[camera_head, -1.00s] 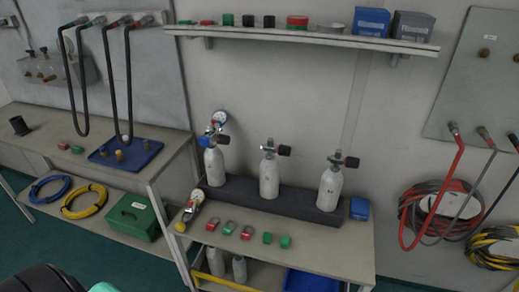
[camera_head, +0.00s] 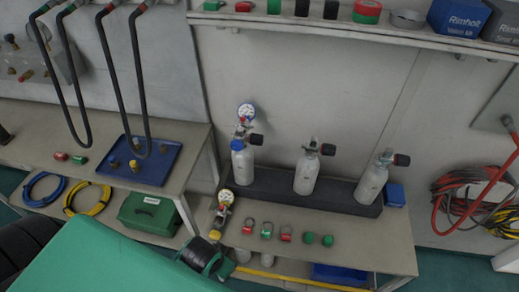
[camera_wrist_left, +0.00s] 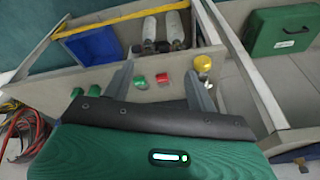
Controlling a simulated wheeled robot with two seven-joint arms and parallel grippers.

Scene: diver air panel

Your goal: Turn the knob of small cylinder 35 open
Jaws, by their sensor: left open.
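Three small white cylinders stand in a dark rack (camera_head: 268,190) on the bench in the head view: the left cylinder (camera_head: 242,167) with a blue collar and a gauge (camera_head: 246,112), the middle cylinder (camera_head: 307,176), and the right cylinder (camera_head: 371,186). Each has a dark knob pointing right: left knob (camera_head: 257,140), middle knob (camera_head: 328,149), right knob (camera_head: 402,160). I cannot read which is number 35. My left gripper (camera_wrist_left: 161,84) is open and empty in the wrist view, its fingers over the bench's front. It is apart from the rack cylinders. My right gripper is not in view.
Red and green tags (camera_head: 267,230), green knobs (camera_head: 327,240) and a loose gauge piece (camera_head: 225,200) lie along the bench front. A shelf (camera_head: 300,30) overhangs the back. Hoses hang at both sides.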

